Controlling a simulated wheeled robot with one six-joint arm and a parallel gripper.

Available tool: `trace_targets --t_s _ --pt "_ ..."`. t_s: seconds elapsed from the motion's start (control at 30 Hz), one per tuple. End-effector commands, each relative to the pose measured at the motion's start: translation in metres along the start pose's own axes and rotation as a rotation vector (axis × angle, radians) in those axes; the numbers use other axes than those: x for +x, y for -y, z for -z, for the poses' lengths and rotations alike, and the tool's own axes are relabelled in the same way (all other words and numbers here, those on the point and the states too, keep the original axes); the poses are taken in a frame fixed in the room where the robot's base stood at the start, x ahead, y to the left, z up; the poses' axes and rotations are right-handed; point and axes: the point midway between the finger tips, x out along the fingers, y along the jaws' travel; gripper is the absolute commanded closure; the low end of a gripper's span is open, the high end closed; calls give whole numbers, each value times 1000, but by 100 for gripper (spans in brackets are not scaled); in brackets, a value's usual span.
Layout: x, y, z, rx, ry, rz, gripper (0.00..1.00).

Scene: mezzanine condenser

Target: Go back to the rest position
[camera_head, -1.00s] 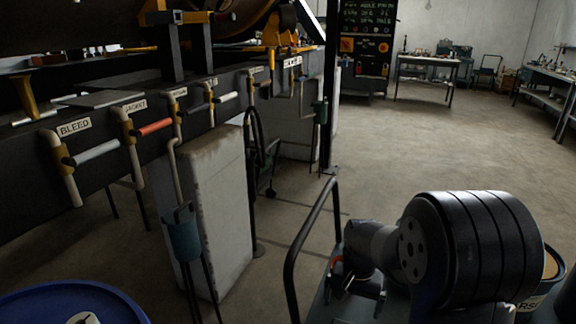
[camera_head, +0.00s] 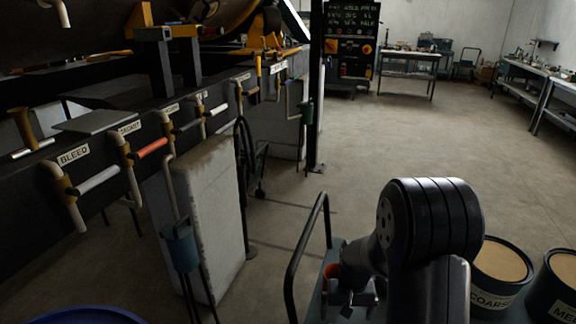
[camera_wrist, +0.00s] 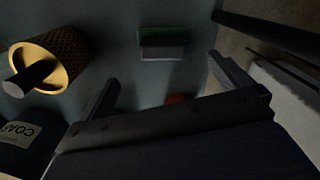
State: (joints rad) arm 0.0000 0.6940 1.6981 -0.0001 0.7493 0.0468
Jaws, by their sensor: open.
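My gripper (camera_head: 345,290) is low in the head view, over a grey-blue surface, beside a black rail. It is partly hidden by its own arm. In the wrist view my gripper (camera_wrist: 162,84) shows two dark fingers spread apart with nothing held between them. A green sponge-like block (camera_wrist: 162,43) lies on the surface beyond the fingertips. An orange round thing (camera_wrist: 180,98) is partly hidden behind the gripper body.
At left is a pipe rack with a BLEED handle (camera_head: 98,181) and a red handle (camera_head: 151,148). A pale block (camera_head: 215,215) stands below. Two buckets, one labelled COARSE (camera_head: 490,301), stand at right. A tan cylinder (camera_wrist: 68,60) shows near the gripper. The floor (camera_head: 420,130) beyond is open.

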Motion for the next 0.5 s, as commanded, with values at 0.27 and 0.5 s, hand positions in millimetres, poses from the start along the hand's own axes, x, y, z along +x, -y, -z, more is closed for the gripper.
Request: trace_targets --t_s 0.27,0.5 --pt "8 0 2 4 -2 0 1" --pt "15 0 8 111 -2 0 1"
